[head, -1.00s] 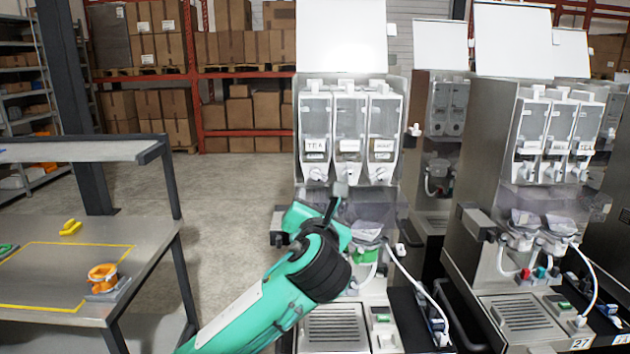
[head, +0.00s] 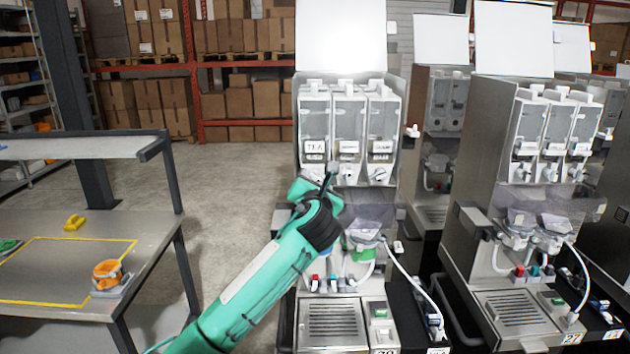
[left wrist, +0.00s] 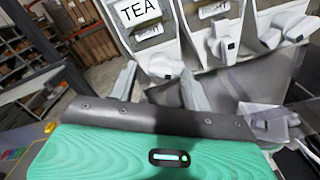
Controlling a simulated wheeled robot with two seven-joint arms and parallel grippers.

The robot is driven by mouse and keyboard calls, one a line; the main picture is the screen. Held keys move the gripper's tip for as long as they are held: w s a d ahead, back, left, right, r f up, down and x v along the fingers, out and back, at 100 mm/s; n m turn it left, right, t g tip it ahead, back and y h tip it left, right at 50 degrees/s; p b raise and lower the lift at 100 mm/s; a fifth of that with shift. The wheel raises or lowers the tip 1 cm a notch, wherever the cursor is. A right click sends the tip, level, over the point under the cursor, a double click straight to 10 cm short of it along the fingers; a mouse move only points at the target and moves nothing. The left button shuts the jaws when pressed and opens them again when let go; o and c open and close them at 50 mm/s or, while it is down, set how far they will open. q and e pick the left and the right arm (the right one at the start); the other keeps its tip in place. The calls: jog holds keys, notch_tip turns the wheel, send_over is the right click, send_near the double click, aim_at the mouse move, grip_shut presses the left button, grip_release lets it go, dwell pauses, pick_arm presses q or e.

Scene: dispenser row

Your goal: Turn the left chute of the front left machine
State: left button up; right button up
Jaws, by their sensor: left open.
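The front left machine (head: 345,190) has three clear canisters side by side, the left one labelled TEA (head: 314,125). The left chute (left wrist: 160,65) is a pale nozzle under the TEA canister; in the head view it is small and lies just above my gripper. My left gripper (head: 319,178) is just below and in front of it, pointing up at the machine. In the left wrist view my two fingers are spread with the left chute above and between their tips, and nothing is held. Contact cannot be made out. My right gripper is out of view.
The middle chute (left wrist: 222,45) is close to the right of my left gripper. A second machine (head: 540,180) stands to the right. A metal table (head: 60,265) with an orange item (head: 108,273) and a yellow item (head: 74,222) is at the left. Open floor lies between.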

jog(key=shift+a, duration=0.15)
pick_arm(q)
jog(key=shift+c, duration=1.1)
jog(key=c, duration=0.8)
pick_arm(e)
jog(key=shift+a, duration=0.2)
